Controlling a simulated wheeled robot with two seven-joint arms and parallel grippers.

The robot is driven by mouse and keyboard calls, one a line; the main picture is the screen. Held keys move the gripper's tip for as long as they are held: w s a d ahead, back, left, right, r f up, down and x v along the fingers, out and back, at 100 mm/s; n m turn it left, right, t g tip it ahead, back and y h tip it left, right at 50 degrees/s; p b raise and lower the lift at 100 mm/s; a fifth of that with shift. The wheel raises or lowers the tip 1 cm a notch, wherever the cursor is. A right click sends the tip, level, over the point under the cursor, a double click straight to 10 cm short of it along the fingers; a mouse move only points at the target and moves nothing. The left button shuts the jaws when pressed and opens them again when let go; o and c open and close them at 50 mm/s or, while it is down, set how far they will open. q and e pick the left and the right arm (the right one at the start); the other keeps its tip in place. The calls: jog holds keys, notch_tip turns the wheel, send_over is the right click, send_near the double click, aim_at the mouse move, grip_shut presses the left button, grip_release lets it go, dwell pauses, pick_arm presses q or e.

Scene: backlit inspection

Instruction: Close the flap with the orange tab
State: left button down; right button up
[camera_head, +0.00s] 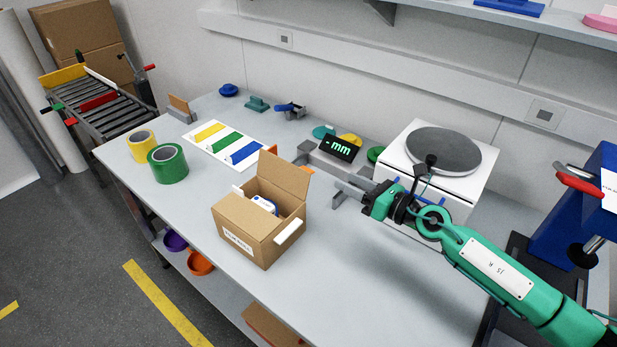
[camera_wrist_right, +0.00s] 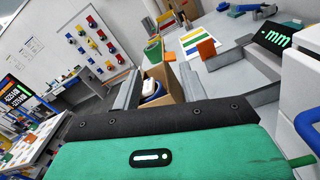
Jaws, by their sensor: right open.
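An open cardboard box (camera_head: 250,222) stands on the grey table, with a white-and-blue item (camera_head: 264,204) inside. Its back flap (camera_head: 284,178) stands up, and an orange tab (camera_head: 307,169) shows at that flap's upper right corner. White tabs show on the left (camera_head: 238,192) and right (camera_head: 289,231) sides. My right gripper (camera_head: 338,190) is to the right of the box, apart from it, with its fingers spread and nothing between them. In the right wrist view the box (camera_wrist_right: 157,74) and the orange tab (camera_wrist_right: 168,54) appear beyond the open fingers. My left gripper is not in view.
A white device with a round grey plate (camera_head: 443,150) stands right of the gripper. A display (camera_head: 339,149) stands behind the fingers. Another orange piece (camera_head: 272,150) shows behind the flap. Yellow (camera_head: 141,140) and green (camera_head: 167,163) tape rolls lie left. The table in front of the gripper is clear.

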aim_at(306, 169)
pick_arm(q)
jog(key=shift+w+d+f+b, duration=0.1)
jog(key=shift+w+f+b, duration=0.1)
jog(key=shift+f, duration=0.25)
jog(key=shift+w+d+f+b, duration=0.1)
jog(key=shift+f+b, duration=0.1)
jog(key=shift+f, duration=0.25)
pick_arm(e)
jog(key=w+a+f, duration=0.1)
jog(key=w+a, duration=0.1)
jog(key=a, duration=0.1)
jog(key=w+a+f, duration=0.1)
jog(key=w+a, duration=0.2)
jog(key=a, duration=0.1)
jog(key=w+a+f, duration=0.1)
jog(key=w+a, duration=0.2)
jog(key=a, duration=0.1)
jog(key=shift+w+f, duration=0.15)
jog(key=shift+f, duration=0.25)
grip_shut()
